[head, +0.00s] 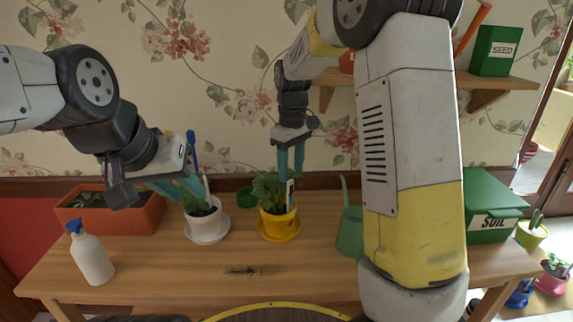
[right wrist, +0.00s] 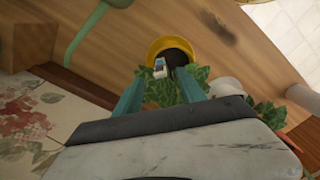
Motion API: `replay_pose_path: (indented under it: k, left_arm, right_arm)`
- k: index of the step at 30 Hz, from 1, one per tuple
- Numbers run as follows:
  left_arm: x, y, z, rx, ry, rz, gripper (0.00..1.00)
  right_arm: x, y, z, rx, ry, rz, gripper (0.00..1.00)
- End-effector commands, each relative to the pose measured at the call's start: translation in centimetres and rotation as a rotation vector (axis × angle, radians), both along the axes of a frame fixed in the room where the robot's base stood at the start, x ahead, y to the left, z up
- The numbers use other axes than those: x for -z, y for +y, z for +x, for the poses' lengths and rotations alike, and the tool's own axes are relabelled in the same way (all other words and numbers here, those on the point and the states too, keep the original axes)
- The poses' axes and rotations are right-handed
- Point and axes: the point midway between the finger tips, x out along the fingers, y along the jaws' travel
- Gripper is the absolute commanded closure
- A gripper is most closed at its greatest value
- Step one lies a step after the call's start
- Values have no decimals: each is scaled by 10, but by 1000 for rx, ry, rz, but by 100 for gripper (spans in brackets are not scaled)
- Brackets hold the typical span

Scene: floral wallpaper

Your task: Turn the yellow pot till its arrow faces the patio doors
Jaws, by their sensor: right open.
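The yellow pot (head: 281,226) stands upright on a yellow saucer (head: 292,236) on the wooden table, with a leafy plant and a white-and-blue label. No arrow can be made out on it. My right gripper (head: 290,172) points down over the pot, its teal fingers open and apart at the plant. The right wrist view shows the pot's rim (right wrist: 156,50) just beyond the fingertips, with leaves and the label between the fingers. My left gripper (head: 186,188) is at the plant of the white pot; its opening is unclear. The glazed door (head: 562,190) is at the right edge.
The white pot (head: 205,228) stands left of the yellow one. A green watering can (head: 350,232) is close on the right, partly behind my right arm.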

Motion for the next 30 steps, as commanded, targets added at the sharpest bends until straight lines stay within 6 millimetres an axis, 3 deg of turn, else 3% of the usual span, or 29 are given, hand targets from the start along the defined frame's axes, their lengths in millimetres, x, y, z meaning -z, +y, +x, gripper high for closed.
replay_pose_path:
  k: [18, 30]
  left_arm:
    - [0, 0, 0, 0, 0, 0, 67]
    - [0, 0, 0, 0, 0, 0, 67]
  right_arm:
    - [74, 1, 2, -9, 5, -6, 53]
    - [81, 1, 2, -8, 4, -5, 55]
